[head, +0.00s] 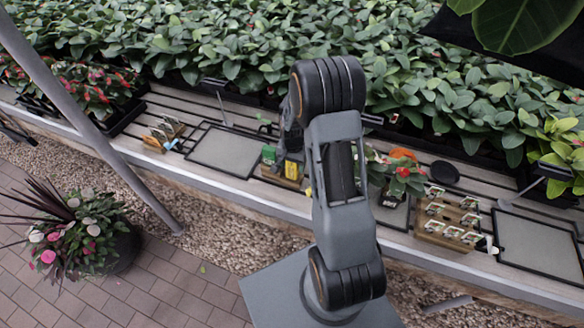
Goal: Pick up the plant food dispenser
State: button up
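My arm stands in the middle of the head view and bends over the bench. Its dark end, with my gripper (288,140), shows only partly to the left of the upper joint. The fingers are too small and covered to tell whether they are open or shut. Just below it, a small green item (269,154) and a yellow item (291,169) stand in a low wooden holder (272,175) on the bench. I cannot tell which item, if either, is the plant food dispenser, or whether my gripper touches them.
The slatted bench has a grey framed panel (225,151) at left and another (540,244) at right. A wooden tray (447,221) of small labelled items and a red-flowered plant (402,174) stand right of my arm. Dense leafy plants fill the back. A slanted pole (85,118) crosses the left.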

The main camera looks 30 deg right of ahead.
jog(key=c, duration=0.8)
jog(key=shift+r, duration=0.1)
jog(key=shift+r, duration=0.5)
jog(key=s+d+r+b, duration=0.1)
jog(key=s+r+b, duration=0.1)
jog(key=s+r, duration=0.9)
jog(key=shift+s+d+r, duration=0.15)
jog(key=shift+s+r, duration=0.25)
jog(key=shift+s, duration=1.1)
